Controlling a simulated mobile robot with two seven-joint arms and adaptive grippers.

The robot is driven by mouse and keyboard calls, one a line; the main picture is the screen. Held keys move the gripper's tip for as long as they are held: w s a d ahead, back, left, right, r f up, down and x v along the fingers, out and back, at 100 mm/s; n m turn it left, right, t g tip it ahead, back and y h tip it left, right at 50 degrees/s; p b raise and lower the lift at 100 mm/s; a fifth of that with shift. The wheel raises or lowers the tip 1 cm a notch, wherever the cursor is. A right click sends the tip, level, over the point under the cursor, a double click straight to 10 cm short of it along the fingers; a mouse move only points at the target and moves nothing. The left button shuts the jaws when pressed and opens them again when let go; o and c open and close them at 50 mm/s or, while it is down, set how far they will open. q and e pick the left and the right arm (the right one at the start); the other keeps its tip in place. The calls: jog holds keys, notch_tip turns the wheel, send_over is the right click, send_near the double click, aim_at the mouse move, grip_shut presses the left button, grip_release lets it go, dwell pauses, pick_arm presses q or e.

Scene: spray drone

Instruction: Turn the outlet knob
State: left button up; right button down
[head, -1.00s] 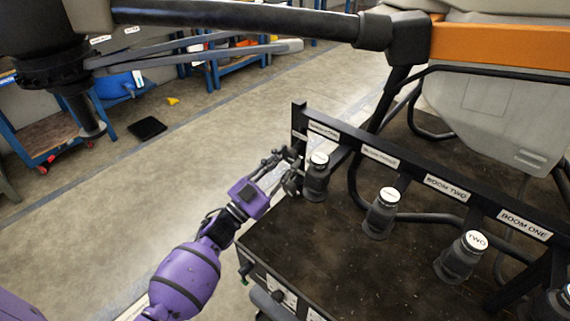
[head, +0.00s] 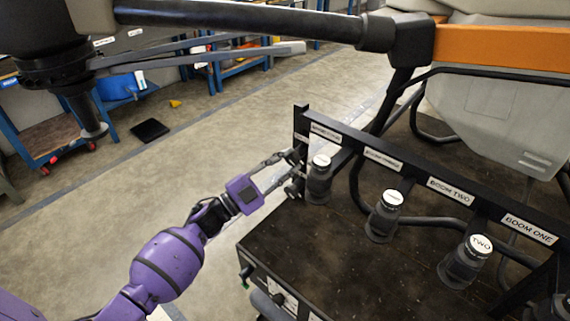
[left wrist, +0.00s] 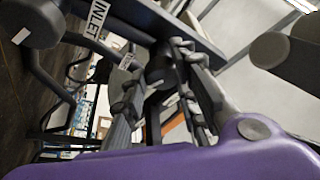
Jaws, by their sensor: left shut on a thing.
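My left gripper (head: 293,172) is at the left end of the black rail, beside the leftmost capped black fitting (head: 319,182). In the left wrist view its two fingers are closed around a dark rounded knob (left wrist: 158,68), mostly hidden between them. I take this to be the outlet knob, but its label (left wrist: 127,62) is too small to read. A label reading INLET (left wrist: 95,18) stands near another dark round knob (left wrist: 32,22) at the upper left. My right gripper is not in view.
The black rail (head: 410,172) carries labels including BOOM TWO and BOOM ONE. Capped black fittings (head: 384,217) stand in a row on the dark deck (head: 340,262). A black boom (head: 240,17) crosses above.

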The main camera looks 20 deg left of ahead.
pick_arm(q)
jog(key=shift+s+d+f, duration=0.15)
jog(key=shift+d+f, duration=0.1)
jog(key=shift+d, duration=0.05)
dwell(0.4)
jog(key=o, duration=1)
jog(key=shift+r, duration=0.1)
jog(key=shift+a, duration=0.15)
jog(key=v, duration=1.1)
jog(key=shift+s+a, duration=0.25)
jog(key=shift+s, duration=0.05)
